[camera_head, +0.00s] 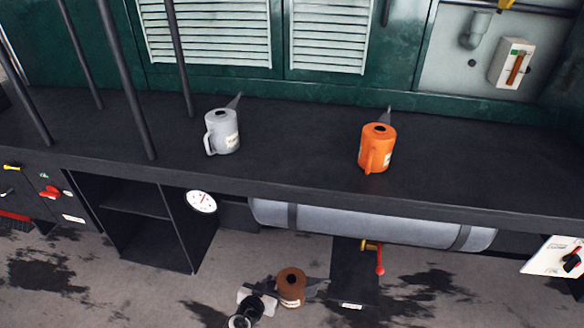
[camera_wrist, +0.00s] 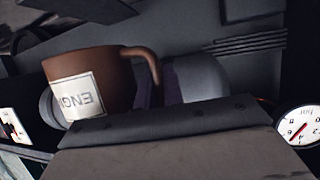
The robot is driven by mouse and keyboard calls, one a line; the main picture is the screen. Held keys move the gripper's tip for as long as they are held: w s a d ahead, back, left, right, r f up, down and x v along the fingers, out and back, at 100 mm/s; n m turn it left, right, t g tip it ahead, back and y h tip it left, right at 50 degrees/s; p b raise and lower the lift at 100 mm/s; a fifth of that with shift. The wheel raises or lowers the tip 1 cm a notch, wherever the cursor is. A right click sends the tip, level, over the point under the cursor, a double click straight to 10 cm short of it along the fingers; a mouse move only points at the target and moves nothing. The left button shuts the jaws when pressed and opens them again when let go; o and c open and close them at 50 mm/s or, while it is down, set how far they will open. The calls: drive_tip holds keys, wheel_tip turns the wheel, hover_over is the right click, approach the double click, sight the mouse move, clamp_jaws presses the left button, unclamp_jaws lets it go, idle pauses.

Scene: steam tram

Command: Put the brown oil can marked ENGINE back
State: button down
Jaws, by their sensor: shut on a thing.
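The brown oil can (camera_head: 291,287) is low in the head view, below the front of the dark ledge, with its spout to the right. My gripper (camera_head: 268,298) is at its left side and shut on it. In the wrist view the brown can (camera_wrist: 118,85) shows its handle and a white label with upside-down letters starting "ENGI". My gripper's broad grey finger (camera_wrist: 160,130) hides the can's lower part there. A grey can (camera_head: 222,132) and an orange can (camera_head: 377,148) stand upright on the dark ledge (camera_head: 300,150), well apart. Their labels are too small to read.
The ledge between the grey and orange cans is clear. Thin dark poles (camera_head: 126,80) rise at the left. Under the ledge are an open compartment (camera_head: 135,200), a round gauge (camera_head: 201,201), a long grey cylinder (camera_head: 370,222) and a red-handled valve (camera_head: 379,260).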

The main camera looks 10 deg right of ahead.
wheel_tip(320, 180, down, 5)
drive_tip(key=b, duration=0.3)
drive_tip(key=shift+a+r, duration=0.1)
drive_tip(key=shift+r, duration=0.1)
